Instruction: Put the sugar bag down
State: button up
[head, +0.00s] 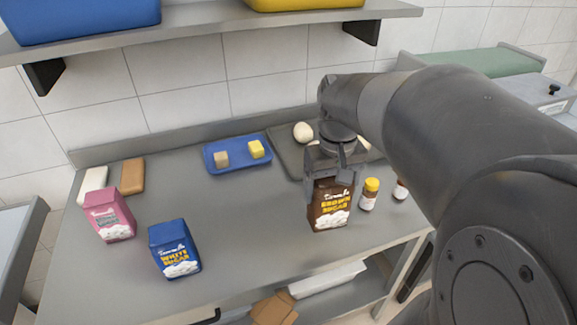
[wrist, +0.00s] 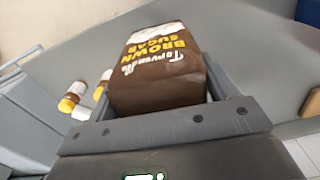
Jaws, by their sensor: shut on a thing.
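The brown sugar bag (head: 330,208) is upright at the right part of the grey table, with its brown front and yellow lettering facing me. My gripper (head: 331,172) is above it and shut on its upper part. In the wrist view the brown sugar bag (wrist: 162,75) sits between the jaws of my gripper (wrist: 165,125). I cannot tell whether its base touches the table. A blue white sugar bag (head: 175,249) and a pink bag (head: 109,215) stand apart on the left of the table.
Small bottles, one a yellow-capped bottle (head: 369,194), stand close right of the brown bag. Behind are a dark tray (head: 287,155) with an egg (head: 303,132) and a blue tray (head: 212,165) with two blocks. The table (head: 255,235) is clear between the blue and brown bags.

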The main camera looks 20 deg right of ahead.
jog(key=w+a+r+n, duration=0.1)
jog(key=w+a, duration=1.8)
jog(key=a, duration=0.1)
jog(key=w+a+f, duration=0.3)
jog(key=a+f, duration=0.7)
jog(key=a, duration=0.2)
jog(key=shift+a+f, duration=0.3)
jog(key=shift+f, duration=0.05)
jog(key=shift+s+f, duration=0.1)
jog(key=o, duration=1.8)
jog(key=shift+f, duration=0.15)
